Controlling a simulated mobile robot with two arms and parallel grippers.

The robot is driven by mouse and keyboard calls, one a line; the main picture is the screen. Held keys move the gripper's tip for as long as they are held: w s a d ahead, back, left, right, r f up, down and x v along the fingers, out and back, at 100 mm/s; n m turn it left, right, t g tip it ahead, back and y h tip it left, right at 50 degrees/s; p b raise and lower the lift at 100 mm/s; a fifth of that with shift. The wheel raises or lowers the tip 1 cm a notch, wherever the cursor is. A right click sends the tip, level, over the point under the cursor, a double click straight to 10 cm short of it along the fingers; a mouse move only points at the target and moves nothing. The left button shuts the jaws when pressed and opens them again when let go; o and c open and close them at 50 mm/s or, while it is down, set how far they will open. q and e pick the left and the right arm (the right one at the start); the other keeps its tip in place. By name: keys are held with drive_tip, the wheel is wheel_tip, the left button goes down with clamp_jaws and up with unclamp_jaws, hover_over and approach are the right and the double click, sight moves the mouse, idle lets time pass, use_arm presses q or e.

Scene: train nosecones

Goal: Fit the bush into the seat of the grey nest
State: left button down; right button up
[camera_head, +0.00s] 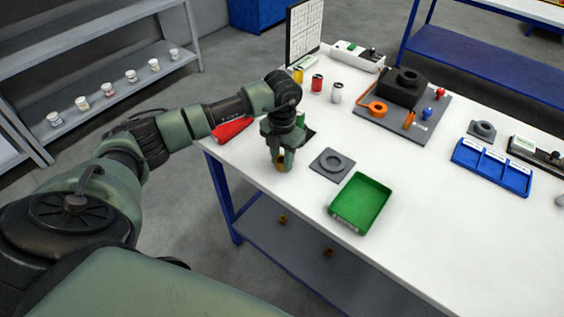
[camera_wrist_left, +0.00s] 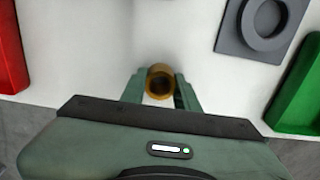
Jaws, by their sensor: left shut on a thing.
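My left gripper (camera_head: 282,165) is at the left part of the white table, pointing down. In the left wrist view its fingers (camera_wrist_left: 160,90) are shut on a brass-coloured bush (camera_wrist_left: 159,79), a short hollow ring with its dark bore facing the camera. The grey nest (camera_head: 332,164) is a flat square plate with a round raised seat, lying just right of the gripper. It also shows at the upper right of the left wrist view (camera_wrist_left: 230,40). The bush is beside the nest, apart from it. My right gripper is not in view.
A green tray (camera_head: 388,205) lies just in front of the nest, and a red tray (camera_head: 232,130) is at the left table edge. Several cans, a dark fixture on a grey board (camera_head: 429,126) and a blue bin (camera_head: 464,176) stand farther right and back.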

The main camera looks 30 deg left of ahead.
use_arm(q)
drive_tip(key=shift+r, duration=0.5)
wheel_tip(320, 180, up, 19)
drive_tip(key=b, duration=0.2)
drive_tip(key=s+d+f+m, duration=0.5)
drive_tip(key=s+d+m, duration=0.1)
drive_tip(key=m, duration=1.1)
drive_tip(key=s+d+f+m, duration=0.4)
drive_tip(key=s+d+m, duration=0.3)
drive_tip(key=m, duration=1.1)
drive_tip(key=shift+s+d+f, duration=0.2)
drive_tip(key=shift+s+f, duration=0.15)
drive_tip(key=shift+s, duration=0.6)
